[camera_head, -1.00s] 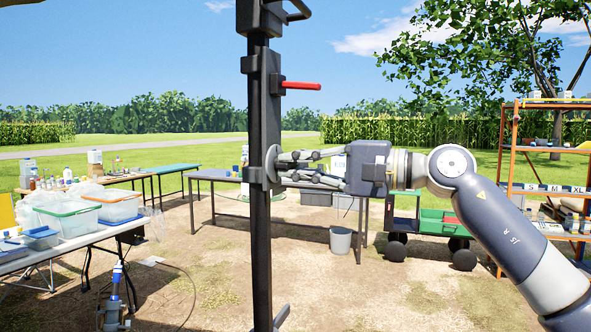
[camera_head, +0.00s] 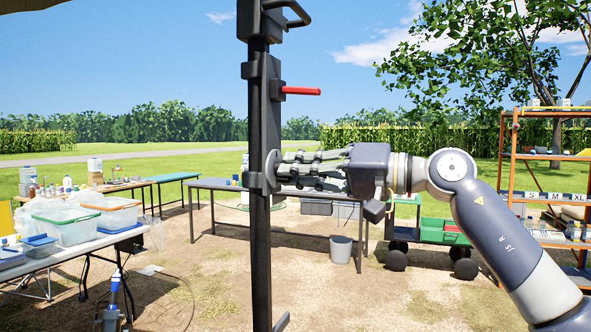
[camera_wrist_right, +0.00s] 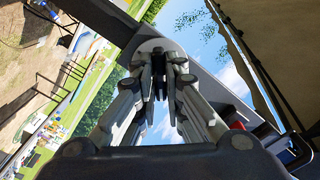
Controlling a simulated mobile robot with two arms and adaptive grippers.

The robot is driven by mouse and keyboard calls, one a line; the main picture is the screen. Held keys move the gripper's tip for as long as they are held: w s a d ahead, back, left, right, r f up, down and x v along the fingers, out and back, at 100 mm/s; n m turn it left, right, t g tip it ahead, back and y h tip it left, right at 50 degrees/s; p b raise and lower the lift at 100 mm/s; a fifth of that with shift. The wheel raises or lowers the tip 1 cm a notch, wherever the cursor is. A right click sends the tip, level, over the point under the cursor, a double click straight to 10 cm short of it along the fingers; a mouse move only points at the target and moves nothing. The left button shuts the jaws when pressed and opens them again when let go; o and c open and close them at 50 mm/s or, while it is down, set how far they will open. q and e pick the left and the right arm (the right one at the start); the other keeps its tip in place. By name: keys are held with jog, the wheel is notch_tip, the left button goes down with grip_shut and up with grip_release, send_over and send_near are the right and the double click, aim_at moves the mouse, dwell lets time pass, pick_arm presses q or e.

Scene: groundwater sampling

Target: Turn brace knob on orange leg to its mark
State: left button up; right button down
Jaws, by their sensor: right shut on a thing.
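A tall black post (camera_head: 261,240) stands upright in front of me; no orange shows on the part beside my gripper. A round grey disc (camera_head: 270,173) is on its right side, at a bracket. My right gripper (camera_head: 284,170) reaches in from the right, its fingers shut on the knob at this disc. The knob itself is mostly hidden by the fingers. In the right wrist view the fingertips (camera_wrist_right: 160,76) meet in front of the pale disc (camera_wrist_right: 153,45). No mark can be made out. My left gripper is not in view.
A red handle (camera_head: 301,91) sticks out from the post above my gripper, with a black loop handle (camera_head: 290,12) higher up. Tables with bins stand at the left, a long table (camera_head: 220,184) behind the post. An orange shelf rack (camera_head: 508,150) is at the right.

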jog(key=shift+r+n, duration=0.15)
jog(key=shift+n, duration=0.35)
jog(key=shift+n, duration=1.1)
jog(key=c, duration=1.6)
grip_release()
jog(key=v, duration=1.2)
